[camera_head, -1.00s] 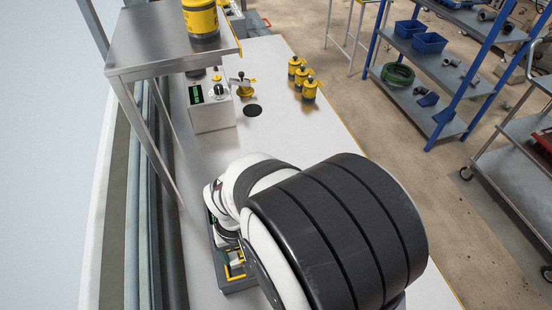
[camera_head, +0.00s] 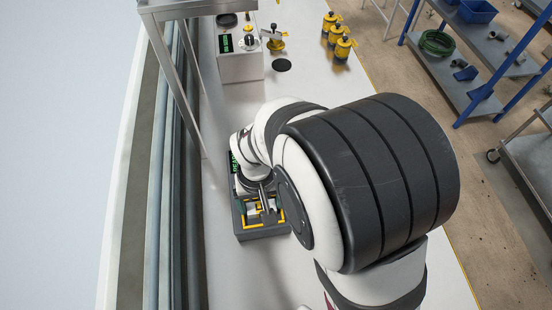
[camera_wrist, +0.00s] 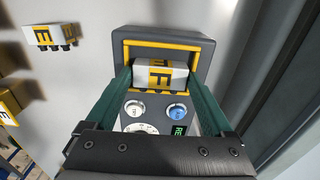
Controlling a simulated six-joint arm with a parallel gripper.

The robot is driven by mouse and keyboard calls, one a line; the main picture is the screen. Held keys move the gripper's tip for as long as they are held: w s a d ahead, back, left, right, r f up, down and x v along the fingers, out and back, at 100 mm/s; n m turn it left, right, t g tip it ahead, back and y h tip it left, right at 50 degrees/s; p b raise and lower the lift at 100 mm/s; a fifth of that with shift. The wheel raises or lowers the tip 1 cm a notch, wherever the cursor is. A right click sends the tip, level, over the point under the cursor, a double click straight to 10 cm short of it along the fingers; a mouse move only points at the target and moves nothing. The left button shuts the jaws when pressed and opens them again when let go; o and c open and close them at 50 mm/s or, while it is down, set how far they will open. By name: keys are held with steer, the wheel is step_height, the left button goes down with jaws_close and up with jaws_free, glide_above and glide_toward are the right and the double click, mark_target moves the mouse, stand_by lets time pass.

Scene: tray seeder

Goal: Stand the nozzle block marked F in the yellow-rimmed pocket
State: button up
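The nozzle block (camera_wrist: 160,75), white with a yellow lettered label, is between the two green fingers of my gripper (camera_wrist: 160,70). Both fingers appear to touch its ends. The letter is hard to tell as F or E. The yellow-rimmed pocket (camera_wrist: 128,50) in the dark grey fixture frames the block in the wrist view. I cannot tell how deep the block sits. In the head view, my wrist and arm partly cover the fixture (camera_head: 262,235) and its yellow rim (camera_head: 249,225).
Another white block with a yellow label (camera_wrist: 48,35) lies at the upper left of the wrist view. Dials and a green display (camera_wrist: 179,130) sit on the fixture. A grey box (camera_head: 238,68), yellow canisters (camera_head: 342,48) and a metal stand (camera_head: 180,75) are farther back.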

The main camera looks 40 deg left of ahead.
steer(key=shift+o, duration=0.6)
step_height(320, 180, up, 16)
steer(key=f, duration=0.1)
steer(key=d+r+m+y, duration=0.15)
steer(key=d+m, duration=0.85)
steer(key=d, duration=1.1)
steer(key=s+d+f+m, duration=0.1)
steer(key=s+d+m, duration=0.3)
steer(key=s+d, duration=0.1)
steer(key=shift+s+f+m, duration=0.2)
steer(key=shift+f+m, duration=0.1)
steer(key=shift+f, duration=0.05)
